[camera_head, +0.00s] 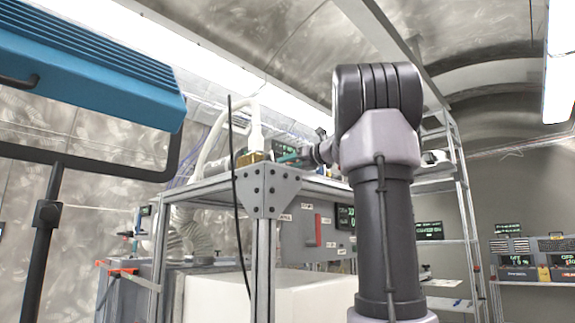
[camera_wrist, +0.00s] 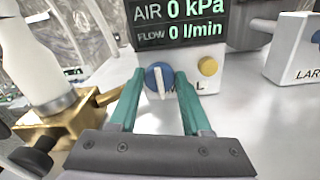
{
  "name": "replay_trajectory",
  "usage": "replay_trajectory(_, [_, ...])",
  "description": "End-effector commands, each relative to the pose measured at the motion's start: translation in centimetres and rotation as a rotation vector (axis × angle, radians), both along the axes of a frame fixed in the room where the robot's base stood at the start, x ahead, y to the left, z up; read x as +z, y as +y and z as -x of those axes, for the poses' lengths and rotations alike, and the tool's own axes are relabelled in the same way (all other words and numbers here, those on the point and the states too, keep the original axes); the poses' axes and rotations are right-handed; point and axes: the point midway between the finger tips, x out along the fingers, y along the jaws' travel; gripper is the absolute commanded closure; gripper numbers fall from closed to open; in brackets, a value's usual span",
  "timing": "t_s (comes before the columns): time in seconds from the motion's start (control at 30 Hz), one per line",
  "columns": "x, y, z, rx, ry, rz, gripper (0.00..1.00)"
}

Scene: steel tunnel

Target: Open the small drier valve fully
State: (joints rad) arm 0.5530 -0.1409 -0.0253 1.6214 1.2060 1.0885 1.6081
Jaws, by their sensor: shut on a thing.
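The small drier valve shows in the wrist view as a round blue knob (camera_wrist: 152,76) with a white bar handle, which stands nearly upright in the picture. A label beside it is partly covered; only its last letters show. My gripper (camera_wrist: 160,88) has teal fingers, one on each side of the knob, and is shut on it. In the head view my gripper (camera_head: 290,157) is above the steel bench top, partly behind the bench corner and fittings; the knob cannot be made out there.
A display (camera_wrist: 180,20) above the knob reads AIR 0 kPa and FLOW 0 l/min. A yellow button (camera_wrist: 208,66) is right of the knob. A brass block (camera_wrist: 62,115) with a white hose stands close on the left. A box marked "LAR" (camera_wrist: 296,50) stands at right.

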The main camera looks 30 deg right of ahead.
Motion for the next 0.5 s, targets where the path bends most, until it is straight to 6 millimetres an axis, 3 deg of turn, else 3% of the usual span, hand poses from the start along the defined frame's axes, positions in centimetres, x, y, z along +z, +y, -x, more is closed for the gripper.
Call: replay_trajectory(0.5, [-0.04,0.22,0.05,0.001,-0.135,0.374,1.0])
